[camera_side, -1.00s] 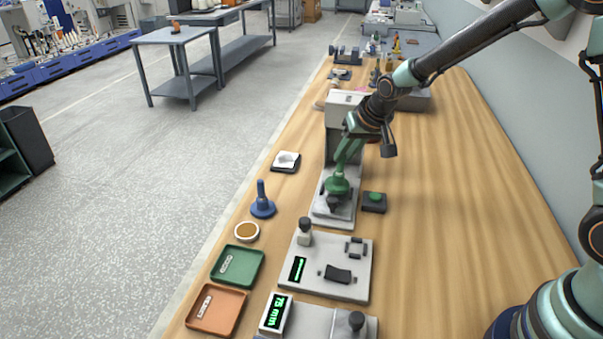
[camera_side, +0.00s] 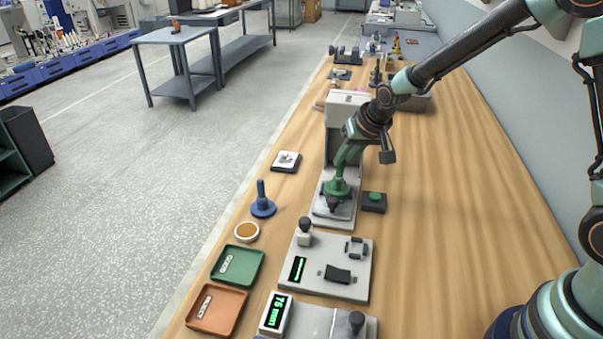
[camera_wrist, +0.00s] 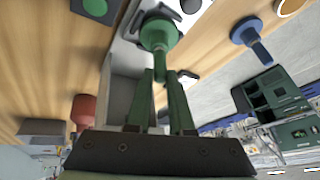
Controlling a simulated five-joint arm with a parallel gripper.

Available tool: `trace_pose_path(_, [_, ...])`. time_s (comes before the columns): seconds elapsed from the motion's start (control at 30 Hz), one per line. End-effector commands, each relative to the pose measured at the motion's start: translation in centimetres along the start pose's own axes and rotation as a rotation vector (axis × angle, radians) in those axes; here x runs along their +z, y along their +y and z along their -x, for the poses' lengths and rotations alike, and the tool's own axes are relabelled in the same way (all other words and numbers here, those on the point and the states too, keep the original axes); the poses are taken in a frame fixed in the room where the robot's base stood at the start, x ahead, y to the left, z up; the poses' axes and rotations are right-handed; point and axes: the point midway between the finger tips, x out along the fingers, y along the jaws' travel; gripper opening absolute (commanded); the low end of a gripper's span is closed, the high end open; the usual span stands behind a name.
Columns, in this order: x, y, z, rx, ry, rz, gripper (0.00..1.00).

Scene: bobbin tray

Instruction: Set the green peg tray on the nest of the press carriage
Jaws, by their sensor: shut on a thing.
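The green peg tray (camera_side: 337,188) is a round green dish with an upright peg. My gripper (camera_side: 344,164) is shut on that peg from above. The wrist view shows the two green fingers (camera_wrist: 160,78) on either side of the peg, with the green dish (camera_wrist: 158,33) beyond them. The tray is over the dark nest (camera_side: 336,205) on the light grey press carriage (camera_side: 322,214). The dish hides part of the nest, and I cannot tell whether they touch. Dark nest pieces (camera_wrist: 163,12) also show in the wrist view.
The press column (camera_side: 344,120) stands just behind. A black box with a green button (camera_side: 374,201) is at the right. A blue peg tray (camera_side: 262,208) stands left. A grey fixture plate (camera_side: 338,259) lies in front. Bare bench (camera_side: 450,200) is right.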

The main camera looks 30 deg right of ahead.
Motion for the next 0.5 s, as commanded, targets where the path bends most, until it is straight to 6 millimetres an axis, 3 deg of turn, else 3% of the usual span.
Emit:
trace_pose_path(0.13, [-0.03,-0.01,0.02,0.0,0.001,0.0,0.0])
trace_pose_path(0.17, [-0.03,-0.01,0.02,0.0,0.001,0.0,0.24])
trace_pose_path(0.2, [-0.03,-0.01,0.02,0.0,0.001,0.0,0.39])
trace_pose_path(0.23, [-0.03,-0.01,0.02,0.0,0.001,0.0,0.51])
trace_pose_path(0.27, [-0.03,-0.01,0.02,0.0,0.001,0.0,0.55])
trace_pose_path(0.5, [-0.01,0.0,0.01,0.0,0.0,0.0,0.55])
